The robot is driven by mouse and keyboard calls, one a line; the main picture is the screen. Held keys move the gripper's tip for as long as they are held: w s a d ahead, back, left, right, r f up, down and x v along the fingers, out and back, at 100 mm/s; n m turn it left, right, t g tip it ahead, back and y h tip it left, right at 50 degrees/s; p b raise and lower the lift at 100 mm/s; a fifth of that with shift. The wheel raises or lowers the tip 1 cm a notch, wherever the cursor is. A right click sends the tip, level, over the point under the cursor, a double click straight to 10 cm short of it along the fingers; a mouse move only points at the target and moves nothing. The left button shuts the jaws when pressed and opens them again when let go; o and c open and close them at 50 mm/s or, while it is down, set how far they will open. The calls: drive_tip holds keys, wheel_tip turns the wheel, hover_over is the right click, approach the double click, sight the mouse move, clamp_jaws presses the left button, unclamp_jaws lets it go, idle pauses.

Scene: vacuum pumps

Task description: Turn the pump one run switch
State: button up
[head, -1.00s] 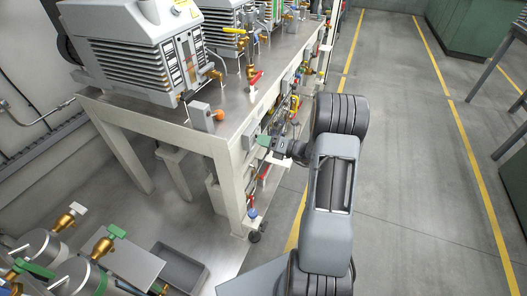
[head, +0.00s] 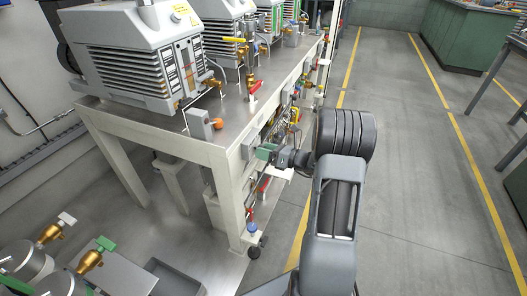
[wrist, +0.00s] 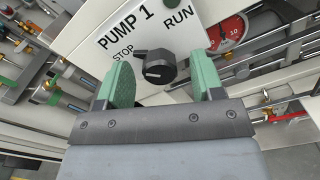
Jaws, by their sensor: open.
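The pump one run switch is a black rotary knob (wrist: 155,66) on a white panel lettered PUMP 1, with STOP at its left and RUN at its upper right. Its handle appears to lean toward the STOP side. My gripper (wrist: 164,72) is open, with one green finger on each side of the knob in the wrist view. I cannot tell whether either finger touches it. In the head view my gripper (head: 266,152) is at the front side of the bench, and the knob is hidden there.
A red-faced gauge (wrist: 228,33) is right of the panel, with pipes near it. Pumps (head: 140,55) stand on the metal bench (head: 160,125). A red-handled valve (head: 254,90) is on its near edge. The floor right of my arm is clear.

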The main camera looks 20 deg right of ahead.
drive_tip(key=shift+v, duration=0.8)
drive_tip(key=shift+s+d, duration=0.1)
drive_tip(key=shift+p+v, duration=0.85)
drive_tip(key=shift+v, duration=2.05)
drive_tip(key=s+a+r+n+g+h+p, duration=0.1)
drive_tip(key=s+a+r+n+g+p, duration=0.45)
drive_tip(key=a+r+n+p, duration=0.35)
drive_tip(key=s+a+r+n+g+h+p, duration=0.2)
drive_tip(key=s+a+r+n+g+p, duration=0.2)
drive_tip(key=a+r+n+g+p, duration=0.5)
drive_tip(key=s+r+n+t+h+p, duration=0.2)
drive_tip(key=s+r+n+h+p, duration=0.1)
drive_tip(key=r+n, duration=0.4)
drive_tip(key=s+d+r+n+t+h+p, duration=0.1)
drive_tip(key=s+r+n+h+p, duration=0.3)
drive_tip(key=r, duration=0.7)
drive_tip(key=n+t+h+p, duration=0.1)
drive_tip(key=n+h+p, duration=0.1)
drive_tip(key=n+p, duration=0.1)
drive_tip(key=shift+d+r+t+p, duration=0.2)
drive_tip(key=shift+r+t+p, duration=0.2)
drive_tip(key=shift+p, duration=0.1)
